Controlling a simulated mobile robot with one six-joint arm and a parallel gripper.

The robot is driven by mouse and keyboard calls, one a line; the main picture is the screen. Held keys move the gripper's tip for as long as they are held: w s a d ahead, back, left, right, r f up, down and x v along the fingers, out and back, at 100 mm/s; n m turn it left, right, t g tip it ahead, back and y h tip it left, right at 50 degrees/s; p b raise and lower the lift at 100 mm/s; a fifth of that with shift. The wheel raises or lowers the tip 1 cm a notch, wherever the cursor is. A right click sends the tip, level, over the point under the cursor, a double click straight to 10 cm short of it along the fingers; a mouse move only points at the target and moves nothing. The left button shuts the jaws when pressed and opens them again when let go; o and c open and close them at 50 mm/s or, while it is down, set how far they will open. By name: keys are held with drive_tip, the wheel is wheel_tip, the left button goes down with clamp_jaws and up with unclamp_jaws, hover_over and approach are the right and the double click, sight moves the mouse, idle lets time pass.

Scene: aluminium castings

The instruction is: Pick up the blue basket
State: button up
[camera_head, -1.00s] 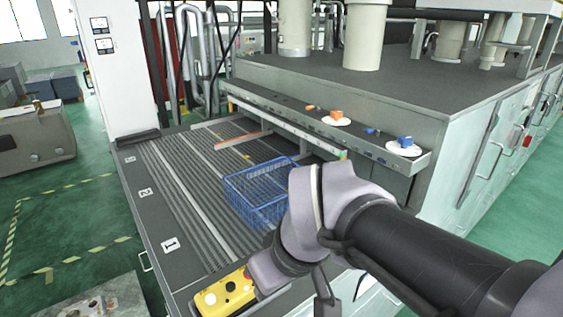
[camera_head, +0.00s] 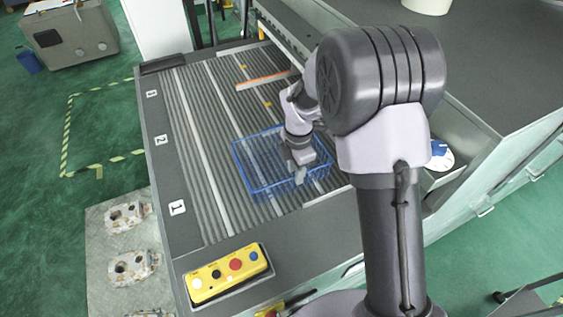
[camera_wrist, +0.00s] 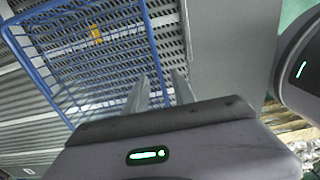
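The blue basket (camera_head: 250,178), an open wire-like crate, sits on the ribbed conveyor bed. In the wrist view its blue frame (camera_wrist: 37,75) fills the upper left. My gripper (camera_head: 299,178) points down at the basket's near right side. In the wrist view its two fingers (camera_wrist: 160,88) are apart, with a blue basket edge running down between them. I cannot tell whether either finger touches the basket. The basket looks upright and empty. My gripper and arm hide part of its right side.
A yellow button box (camera_head: 228,273) stands on the near edge of the bed. A grey ledge with a white disc (camera_head: 440,157) is on the right. An orange strip (camera_head: 262,80) lies farther back on the bed. Castings (camera_head: 130,265) lie on a plate at the left.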

sight(294, 191)
wheel_tip(294, 191, down, 5)
drive_tip(key=shift+f, duration=0.2)
drive_tip(key=shift+s+r, duration=0.1)
drive_tip(key=shift+s, duration=0.05)
drive_tip(key=shift+c, duration=1.1)
clamp_jaws()
